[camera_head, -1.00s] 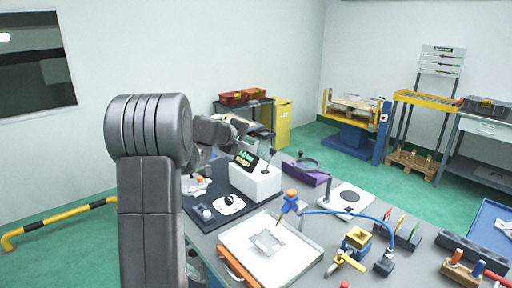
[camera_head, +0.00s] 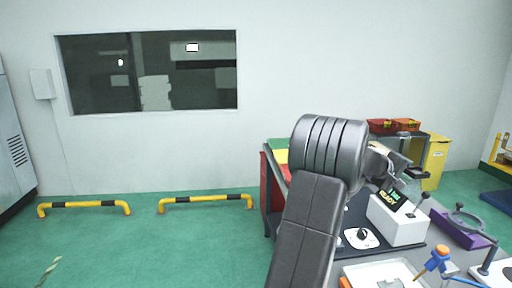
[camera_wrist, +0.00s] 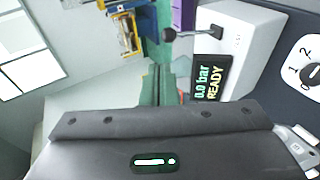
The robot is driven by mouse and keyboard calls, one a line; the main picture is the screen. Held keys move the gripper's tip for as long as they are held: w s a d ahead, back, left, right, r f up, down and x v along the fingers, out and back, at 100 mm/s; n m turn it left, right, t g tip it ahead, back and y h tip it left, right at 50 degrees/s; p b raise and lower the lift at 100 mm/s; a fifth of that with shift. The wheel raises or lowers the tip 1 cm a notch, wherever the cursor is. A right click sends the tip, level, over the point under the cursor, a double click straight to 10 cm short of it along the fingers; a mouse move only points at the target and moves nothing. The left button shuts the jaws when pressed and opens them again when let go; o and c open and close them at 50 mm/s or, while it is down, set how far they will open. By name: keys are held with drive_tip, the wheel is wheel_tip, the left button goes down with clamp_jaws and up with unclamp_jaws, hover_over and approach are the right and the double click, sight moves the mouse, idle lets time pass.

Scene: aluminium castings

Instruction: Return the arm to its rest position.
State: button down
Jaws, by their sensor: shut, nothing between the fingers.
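My arm rises in the middle of the head view, its grey upper link leaning right. Its forearm reaches away over the bench. My gripper (camera_head: 412,172) is small and partly hidden by the arm, just above and behind the white control box (camera_head: 398,222). It is shut and empty.
A rotary dial (camera_head: 361,238) sits on the dark plate left of the control box. A purple block (camera_head: 462,228) and a white tray (camera_head: 400,270) are also on the bench. Yellow-black barriers (camera_head: 205,201) stand by the wall. The green floor at left is open.

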drive_tip(key=shift+w+d+f+t+h+b, duration=0.1)
drive_tip(key=shift+w+d+f+h+b, duration=0.4)
drive_tip(key=shift+d+f, duration=0.55)
drive_tip(key=shift+w+d+f+t+h+b, duration=0.1)
drive_tip(key=shift+w+d+f+h+b, duration=0.15)
drive_tip(key=shift+d+f+h+b, duration=0.85)
drive_tip(key=shift+w+d+f+t+h+b, duration=0.1)
drive_tip(key=shift+w+d+f, duration=0.35)
drive_tip(key=shift+f, duration=1.15)
drive_tip(key=shift+s+a+f+n+h+b, duration=0.15)
drive_tip(key=shift+a+n+h+b, duration=0.2)
drive_tip(key=shift+a+h, duration=0.35)
